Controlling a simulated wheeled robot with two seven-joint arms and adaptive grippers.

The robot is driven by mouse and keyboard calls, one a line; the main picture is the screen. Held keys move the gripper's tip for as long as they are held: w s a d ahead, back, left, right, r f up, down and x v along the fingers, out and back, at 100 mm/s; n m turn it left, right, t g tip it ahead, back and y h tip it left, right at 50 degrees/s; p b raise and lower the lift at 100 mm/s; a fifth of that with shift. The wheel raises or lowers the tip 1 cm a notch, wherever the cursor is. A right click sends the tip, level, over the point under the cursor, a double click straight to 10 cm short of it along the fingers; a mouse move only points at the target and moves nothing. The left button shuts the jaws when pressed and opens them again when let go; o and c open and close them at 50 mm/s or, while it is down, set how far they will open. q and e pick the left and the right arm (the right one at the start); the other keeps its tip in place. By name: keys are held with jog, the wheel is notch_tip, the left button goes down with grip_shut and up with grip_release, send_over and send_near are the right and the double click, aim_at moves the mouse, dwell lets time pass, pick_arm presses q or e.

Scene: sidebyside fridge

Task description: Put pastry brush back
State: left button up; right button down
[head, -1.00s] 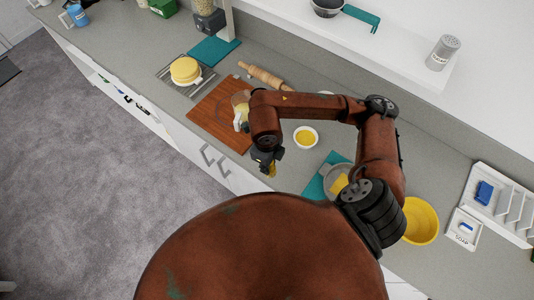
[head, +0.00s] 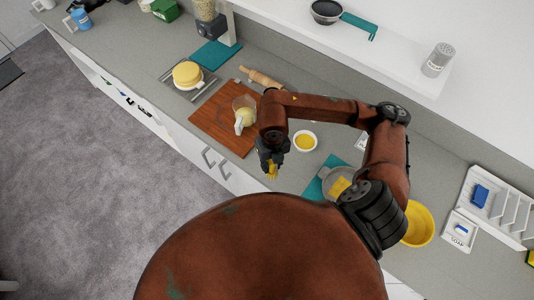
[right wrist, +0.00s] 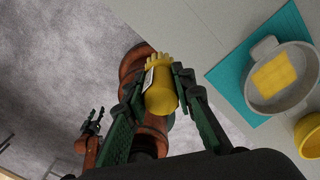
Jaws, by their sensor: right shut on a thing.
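My right gripper (head: 271,168) is shut on a stubby yellow thing (right wrist: 161,92) with a scalloped, bristle-like end and a white label. It looks like the pastry brush, but its fine shape is unclear. In the head view only a little yellow shows below the fingers. The gripper is above the counter's front edge, between the wooden board (head: 212,128) and the teal mat (head: 313,190). My left gripper (right wrist: 92,122) shows small in the right wrist view, over the floor; its jaw state is unclear.
A small bowl with yellow contents (head: 304,141) stands behind the gripper. A grey pan (right wrist: 257,98) with a yellow slab lies on the teal mat, near a yellow bowl (head: 419,224). A jug (head: 242,112) is on the board; a rolling pin (head: 262,77) lies behind it.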

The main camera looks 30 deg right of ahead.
jog(key=w+d+f+p, duration=0.1)
jog(key=w+f, duration=0.2)
jog(key=w+d+f+p, duration=0.1)
jog(key=w+d+f, duration=0.1)
jog(key=w+f, duration=0.2)
jog(key=w+d+f+p, duration=0.1)
jog(key=w+f+p, duration=0.1)
jog(key=w+f, duration=0.1)
jog(key=shift+w+d+f, duration=0.25)
jog(key=shift+w+f, duration=0.05)
jog(key=shift+w, duration=0.1)
jog(key=shift+f, duration=0.5)
jog(key=shift+f+b, duration=0.2)
jog(key=shift+b, duration=0.1)
jog(key=c, duration=1.6)
grip_release()
